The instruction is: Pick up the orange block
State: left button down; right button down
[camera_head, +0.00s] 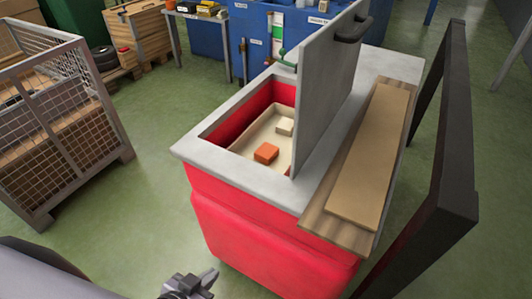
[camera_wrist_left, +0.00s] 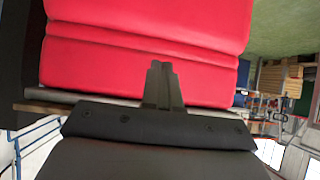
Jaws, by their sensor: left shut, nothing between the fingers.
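The orange block (camera_head: 266,153) lies in a cream tray (camera_head: 246,145) inside the open well of a red cabinet (camera_head: 250,232) with a grey top. A white block (camera_head: 285,127) lies in the same tray, behind the orange one. My left gripper (camera_head: 205,279) is low at the bottom of the head view, in front of the cabinet and well below its top. In the left wrist view its fingers (camera_wrist_left: 161,68) are together and empty, with the red cabinet side beyond them. My right gripper is not in view.
A raised grey lid (camera_head: 333,90) with a dark handle stands on the well's right side and hides part of the tray. A wooden board (camera_head: 372,155) lies right of it. A dark upright panel (camera_head: 445,150) stands further right. A mesh crate (camera_head: 60,120) stands left, with green floor between.

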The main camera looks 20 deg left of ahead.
aim_at(266, 154)
jog(key=u, duration=2.9)
jog(key=i+j, duration=0.1)
jog(key=i, duration=0.8)
jog(key=i+z, duration=0.4)
jog(key=i+j+z, duration=0.15)
jog(key=i+z, duration=0.2)
jog(key=i, duration=0.2)
jog(key=i+l+z, duration=0.1)
jog(key=i+z, duration=0.7)
jog(key=z, duration=0.2)
jog(key=i+z, duration=0.75)
jog(key=z, duration=0.2)
jog(key=i+z, duration=0.3)
jog(key=i, duration=0.85)
